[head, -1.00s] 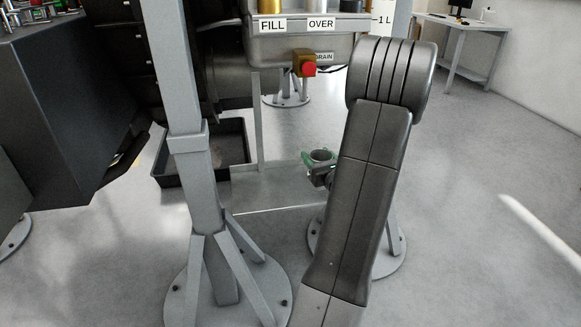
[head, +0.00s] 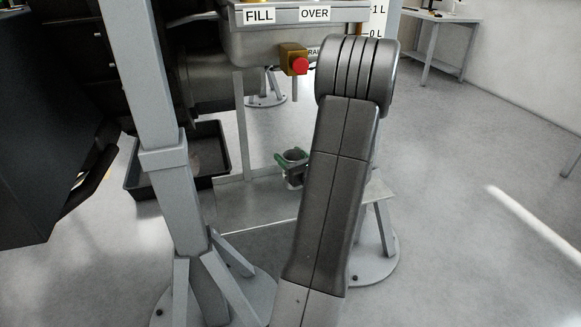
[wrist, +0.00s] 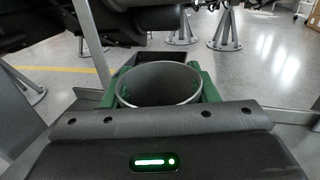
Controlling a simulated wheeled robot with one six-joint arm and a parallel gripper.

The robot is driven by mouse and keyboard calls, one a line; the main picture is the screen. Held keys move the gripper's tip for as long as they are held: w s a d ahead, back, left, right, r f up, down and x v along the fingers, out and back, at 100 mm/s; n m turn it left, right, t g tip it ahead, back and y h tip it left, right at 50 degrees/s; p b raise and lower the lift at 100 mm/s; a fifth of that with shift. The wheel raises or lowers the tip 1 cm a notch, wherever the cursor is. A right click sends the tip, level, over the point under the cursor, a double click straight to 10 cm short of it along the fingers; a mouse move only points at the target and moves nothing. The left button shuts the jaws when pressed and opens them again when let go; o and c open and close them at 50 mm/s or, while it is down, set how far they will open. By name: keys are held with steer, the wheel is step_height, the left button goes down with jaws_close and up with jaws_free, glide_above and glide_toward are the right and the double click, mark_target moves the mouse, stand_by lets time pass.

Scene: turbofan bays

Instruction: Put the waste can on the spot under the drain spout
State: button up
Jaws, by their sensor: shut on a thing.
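The waste can (head: 294,155) is a small grey open-topped cylinder, seen just left of my arm in the head view. My gripper (head: 283,166), with green finger pads, is shut around it; my arm hides part of both. In the wrist view the can's open rim (wrist: 158,84) faces up between the green pads, and it looks upright and empty. The drain spout (head: 295,88) hangs below a brass-coloured valve with a red button (head: 299,66). The can is lower than the spout, over or near a grey shelf (head: 250,205). I cannot tell whether it touches the shelf.
A grey stand post (head: 172,150) with a splayed foot rises left of the shelf. A black tray (head: 137,180) lies behind it. The tank (head: 285,40) with FILL and OVER labels overhangs the shelf. Open floor (head: 460,200) lies to the right.

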steer(key=shift+f, duration=1.2)
steer(key=shift+f+b, duration=0.25)
steer(key=shift+b, duration=0.2)
steer(key=o, duration=1)
steer(key=shift+r, duration=0.1)
steer(key=shift+r, duration=0.15)
steer(key=p+v, duration=0.1)
steer(key=v, duration=1.1)
steer(key=shift+p, duration=0.4)
